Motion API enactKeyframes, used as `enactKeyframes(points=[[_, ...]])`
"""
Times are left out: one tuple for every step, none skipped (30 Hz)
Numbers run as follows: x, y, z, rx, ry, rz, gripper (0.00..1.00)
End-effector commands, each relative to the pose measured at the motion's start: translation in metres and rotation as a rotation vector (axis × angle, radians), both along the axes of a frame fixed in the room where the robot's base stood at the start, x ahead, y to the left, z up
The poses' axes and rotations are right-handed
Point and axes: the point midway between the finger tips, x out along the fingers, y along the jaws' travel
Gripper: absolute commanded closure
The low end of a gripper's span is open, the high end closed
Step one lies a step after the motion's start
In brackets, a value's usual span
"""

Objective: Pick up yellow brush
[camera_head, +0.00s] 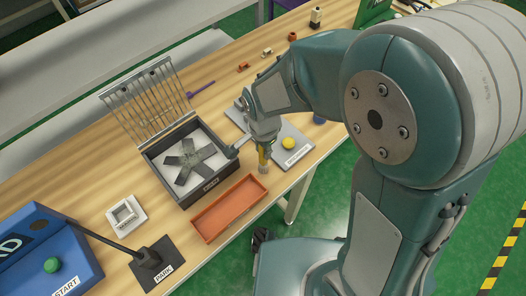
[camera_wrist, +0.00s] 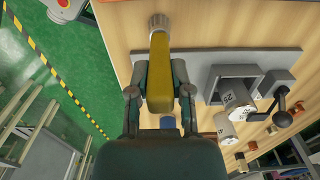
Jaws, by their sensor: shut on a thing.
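The yellow brush (camera_head: 263,157) hangs below my gripper (camera_head: 263,142) in the head view, with its pale bristle end pointing down. In the wrist view the yellow brush (camera_wrist: 159,75) lies between the two fingers of my gripper (camera_wrist: 160,100), which are shut on its handle. Its light bristle end (camera_wrist: 159,22) points away from the wrist. In the head view the brush is near the front edge of the table, beside the orange tray. I cannot tell its exact height above the table.
An orange tray (camera_head: 208,226) and a dark box (camera_head: 156,172) with an open grille lid (camera_head: 127,98) stand to the left. A grey plate (camera_head: 308,153) with a yellow knob (camera_head: 288,143) lies to the right. A post on a dark PARK base (camera_head: 170,273) and a blue START console (camera_head: 75,235) stand at front left.

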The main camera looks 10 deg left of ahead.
Motion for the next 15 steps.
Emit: enactKeyframes(points=[[0.000, 0.000, 0.002, 0.002, -0.001, 0.000, 1.00], [0.001, 0.000, 0.004, 0.002, -0.003, 0.000, 1.00], [0.001, 0.001, 0.008, 0.002, -0.003, 0.000, 1.00], [0.001, 0.001, 0.011, 0.003, -0.004, 0.000, 1.00], [0.001, 0.001, 0.015, 0.003, -0.004, 0.000, 1.00], [0.001, 0.001, 0.020, 0.003, -0.005, 0.000, 1.00], [0.001, 0.001, 0.026, 0.003, -0.005, 0.000, 1.00], [0.001, 0.001, 0.032, 0.005, -0.007, 0.000, 1.00], [-0.003, 0.007, 0.039, 0.004, -0.006, 0.004, 1.00], [-0.006, 0.011, 0.046, 0.004, -0.006, 0.006, 1.00], [-0.010, 0.016, 0.052, 0.005, -0.007, 0.006, 1.00], [-0.014, 0.023, 0.061, 0.005, -0.007, 0.008, 1.00], [-0.017, 0.027, 0.068, 0.005, -0.007, 0.006, 1.00], [-0.021, 0.032, 0.075, 0.005, -0.007, 0.008, 1.00], [-0.025, 0.039, 0.085, 0.005, -0.007, 0.007, 1.00]])
